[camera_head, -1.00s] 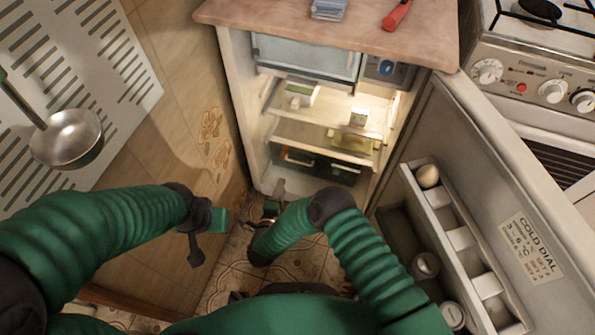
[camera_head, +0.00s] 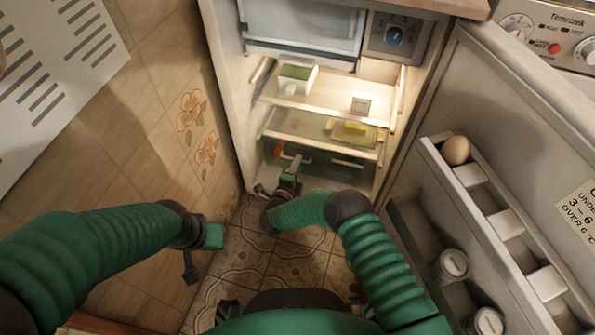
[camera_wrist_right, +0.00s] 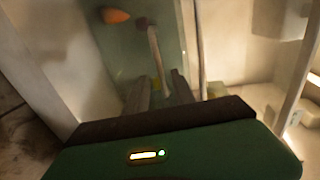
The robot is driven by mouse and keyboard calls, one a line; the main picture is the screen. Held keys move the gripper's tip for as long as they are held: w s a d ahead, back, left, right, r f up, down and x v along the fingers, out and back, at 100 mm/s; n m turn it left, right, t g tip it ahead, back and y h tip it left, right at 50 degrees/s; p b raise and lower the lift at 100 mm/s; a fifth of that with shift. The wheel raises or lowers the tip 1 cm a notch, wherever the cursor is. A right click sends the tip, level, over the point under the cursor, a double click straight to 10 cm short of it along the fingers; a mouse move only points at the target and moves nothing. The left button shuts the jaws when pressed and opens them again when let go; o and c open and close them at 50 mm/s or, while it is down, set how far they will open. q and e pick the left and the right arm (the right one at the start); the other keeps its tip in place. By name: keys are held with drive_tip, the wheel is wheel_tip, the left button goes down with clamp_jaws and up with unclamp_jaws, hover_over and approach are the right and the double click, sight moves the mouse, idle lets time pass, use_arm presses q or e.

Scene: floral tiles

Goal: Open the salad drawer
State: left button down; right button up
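My right gripper (camera_head: 291,168) is low in front of the left drawer. In the wrist view its fingers (camera_wrist_right: 160,92) are apart, with the handle's near end lined up between them; I cannot tell whether they touch it. My left gripper (camera_head: 197,262) hangs low by the tiled wall, away from the fridge; its finger opening is unclear.
The fridge door (camera_head: 490,110) stands open at the right, with an egg (camera_head: 455,150) and jars in its racks. Shelves above the drawers hold a green-and-white carton (camera_head: 297,76) and a yellow item (camera_head: 355,130). An orange item (camera_wrist_right: 116,15) shows behind the drawer front. A tiled wall (camera_head: 165,90) bounds the left.

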drive_tip(key=shift+w+d, duration=0.1)
drive_tip(key=shift+w, duration=0.3)
clamp_jaws()
drive_tip(key=shift+s+f, duration=0.1)
drive_tip(key=shift+s, duration=0.05)
idle(1.0)
